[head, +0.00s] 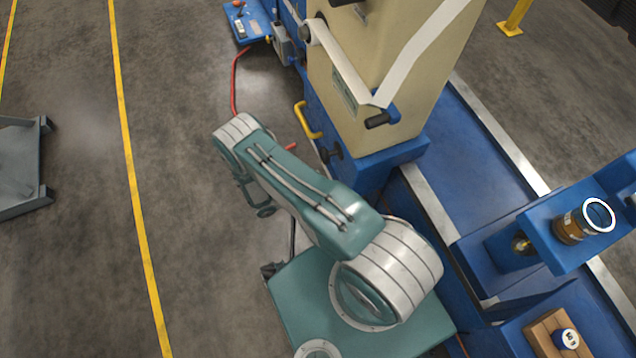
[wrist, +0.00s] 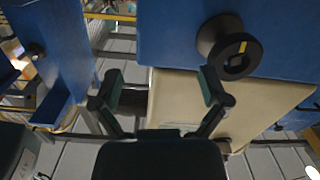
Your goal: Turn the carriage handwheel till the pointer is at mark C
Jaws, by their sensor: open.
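A dark round handwheel (wrist: 224,46) with a yellow mark on its face sits on a blue panel at the upper right of the wrist view. I cannot tell for sure whether it is the carriage handwheel. My gripper (wrist: 162,88) is open and empty, its two teal-tipped fingers spread wide. The wheel is above and beyond the right finger, apart from it as seen. In the head view my arm hides most of the gripper. No pointer or mark C can be made out in either view.
A blue and cream machine (head: 385,75) stands beside my arm, with a yellow handle (head: 307,121) on its side. A red hose (head: 234,85) runs to the floor. A grey stand (head: 22,170) is at far left. The floor between it and my arm is clear.

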